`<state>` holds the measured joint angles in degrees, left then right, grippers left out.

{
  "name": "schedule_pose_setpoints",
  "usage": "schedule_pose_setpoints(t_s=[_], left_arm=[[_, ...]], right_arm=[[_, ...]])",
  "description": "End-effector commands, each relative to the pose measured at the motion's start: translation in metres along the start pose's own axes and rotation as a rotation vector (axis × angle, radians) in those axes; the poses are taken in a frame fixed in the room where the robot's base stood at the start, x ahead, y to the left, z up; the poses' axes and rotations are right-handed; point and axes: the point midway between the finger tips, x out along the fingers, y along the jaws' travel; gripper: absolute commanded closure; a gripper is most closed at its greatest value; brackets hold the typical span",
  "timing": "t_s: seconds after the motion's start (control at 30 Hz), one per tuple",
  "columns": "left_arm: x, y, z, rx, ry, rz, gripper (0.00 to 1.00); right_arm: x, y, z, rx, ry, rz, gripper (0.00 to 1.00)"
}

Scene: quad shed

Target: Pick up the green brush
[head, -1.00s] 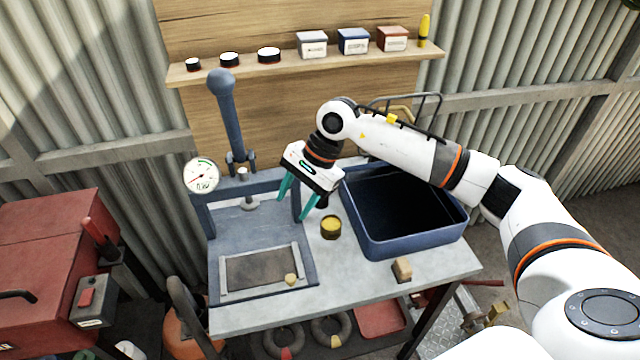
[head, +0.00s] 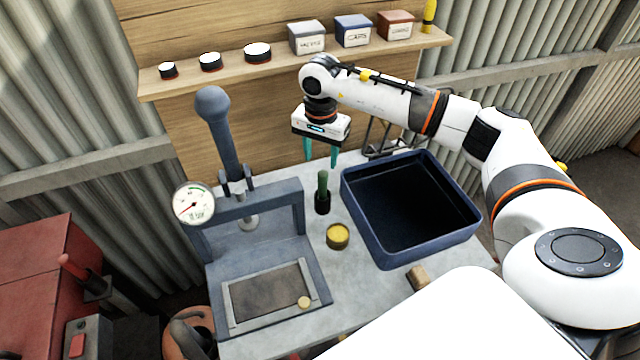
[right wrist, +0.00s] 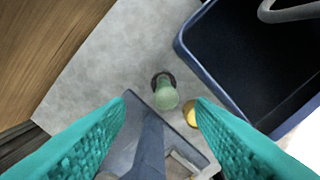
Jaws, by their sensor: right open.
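The green brush (head: 323,187) stands upright on the bench, its green handle up and its dark lower part on the bench top. The right wrist view shows it from above as a pale green round end (right wrist: 165,98) over a dark base. My right gripper (head: 321,163) is open and empty, with teal fingers pointing down, above and behind the brush. In the right wrist view the brush lies ahead of and between the two fingers (right wrist: 162,105), with no contact to be seen. My left gripper is not in view.
A blue bin (head: 385,251) stands right of the brush. A yellow tin (head: 338,236) sits just in front of it. A blue press with a lever (head: 222,135) and a gauge (head: 194,204) stands to the left. A small tan block (head: 417,277) lies near the front edge.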

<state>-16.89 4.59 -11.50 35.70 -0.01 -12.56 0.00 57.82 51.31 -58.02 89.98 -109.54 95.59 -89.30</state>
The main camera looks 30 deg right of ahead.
Motion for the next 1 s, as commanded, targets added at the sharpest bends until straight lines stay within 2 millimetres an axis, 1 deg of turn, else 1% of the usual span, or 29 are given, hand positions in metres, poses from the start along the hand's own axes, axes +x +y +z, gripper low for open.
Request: schedule_pose_setpoints(t_s=[0.03, 0.1, 0.23, 0.37, 0.5, 0.6, 0.73, 0.93, 1.0], left_arm=[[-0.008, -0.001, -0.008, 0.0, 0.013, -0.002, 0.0], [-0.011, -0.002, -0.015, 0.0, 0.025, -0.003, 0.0], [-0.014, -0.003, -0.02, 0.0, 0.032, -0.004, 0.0], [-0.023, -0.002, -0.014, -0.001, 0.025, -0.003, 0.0], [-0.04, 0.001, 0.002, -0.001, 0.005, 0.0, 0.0], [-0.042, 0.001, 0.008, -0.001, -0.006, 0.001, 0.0], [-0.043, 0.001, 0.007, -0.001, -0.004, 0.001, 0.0], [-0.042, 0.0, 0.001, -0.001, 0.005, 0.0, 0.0], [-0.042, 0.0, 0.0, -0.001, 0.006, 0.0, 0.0]], right_arm=[[0.006, -0.001, -0.001, 0.0, 0.002, -0.003, 0.51], [0.016, 0.0, -0.001, 0.0, 0.002, -0.002, 0.51], [0.027, 0.0, -0.001, -0.001, 0.0, 0.0, 0.51], [0.036, -0.003, -0.002, -0.001, 0.002, -0.002, 0.51], [0.056, -0.008, -0.004, 0.001, 0.003, -0.003, 0.51], [0.072, -0.007, -0.003, 0.0, 0.003, -0.001, 0.51], [0.08, -0.006, -0.003, 0.0, 0.0, 0.001, 0.51], [0.081, -0.006, -0.002, 0.0, 0.0, 0.002, 0.51], [0.081, -0.006, -0.002, 0.0, 0.0, 0.002, 0.62]])
